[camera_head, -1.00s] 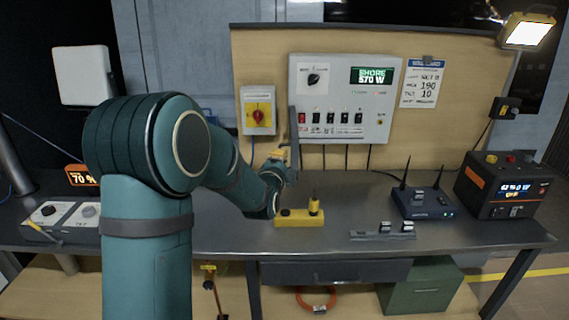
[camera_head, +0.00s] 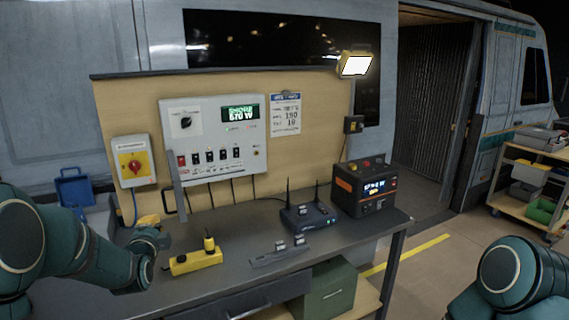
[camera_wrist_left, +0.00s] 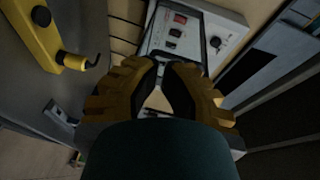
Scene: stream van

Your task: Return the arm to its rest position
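My left arm comes in from the left edge in the head view. Its left gripper (camera_head: 149,221) is over the left part of the workbench (camera_head: 232,226), behind the yellow block (camera_head: 196,261) and apart from it. The control panel (camera_wrist_left: 196,35) lies beyond the tips. A link of my right arm (camera_head: 520,275) shows at the lower right; the right gripper is out of view.
The wall control panel (camera_head: 212,142), rotary switch box (camera_head: 133,162) and a thin grey upright bar (camera_head: 176,185) are near my left gripper. The router (camera_head: 307,217) and power station (camera_head: 364,187) stand farther right. Open floor (camera_head: 437,262) lies beyond the bench.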

